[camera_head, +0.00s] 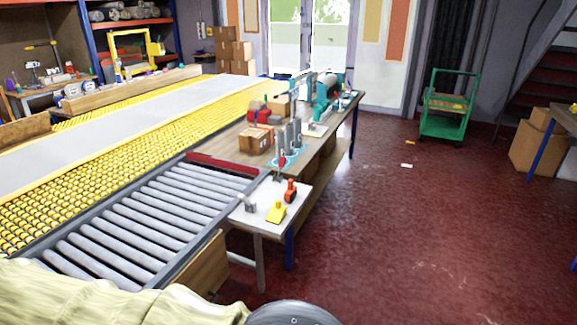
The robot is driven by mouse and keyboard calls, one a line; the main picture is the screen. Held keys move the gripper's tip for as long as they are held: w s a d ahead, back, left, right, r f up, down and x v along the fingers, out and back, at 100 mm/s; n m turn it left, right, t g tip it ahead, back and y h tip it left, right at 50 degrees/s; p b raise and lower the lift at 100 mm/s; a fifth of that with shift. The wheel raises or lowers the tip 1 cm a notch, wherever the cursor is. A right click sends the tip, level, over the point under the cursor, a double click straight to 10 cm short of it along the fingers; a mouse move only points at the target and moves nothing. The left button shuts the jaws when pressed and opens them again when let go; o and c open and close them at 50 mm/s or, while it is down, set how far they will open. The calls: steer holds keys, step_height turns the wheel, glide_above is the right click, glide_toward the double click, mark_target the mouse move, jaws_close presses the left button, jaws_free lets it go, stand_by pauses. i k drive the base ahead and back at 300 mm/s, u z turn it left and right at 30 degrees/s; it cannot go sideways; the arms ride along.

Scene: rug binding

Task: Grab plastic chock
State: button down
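A small yellow wedge-like piece (276,212), which looks like the plastic chock, lies on the white end of the workbench (262,226), near its front edge. A red and black item (290,190) stands just behind it to the right, and a small grey piece (248,203) lies to its left. The chock is small in view, so its exact shape is hard to tell. Nothing is touching it that I can see. My gripper is not in view; only a dark rounded part, likely of my arm, shows at the bottom edge.
A roller conveyor (140,222) runs left of the bench. Farther along the bench are a cardboard box (256,140), grey cylinders and a teal machine (325,97). A beige roll (110,300) fills the lower left. Red floor (420,230) is mostly open toward a green cart (446,112).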

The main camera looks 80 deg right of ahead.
mark_target(278, 212)
steer(key=z, duration=2.85)
steer(key=i, duration=0.1)
steer(key=u, duration=0.25)
steer(key=k, duration=1.25)
steer(key=z, duration=0.65)
steer(key=i, duration=1.5)
steer(key=u, duration=0.95)
steer(key=i, duration=0.55)
steer(key=u, duration=0.4)
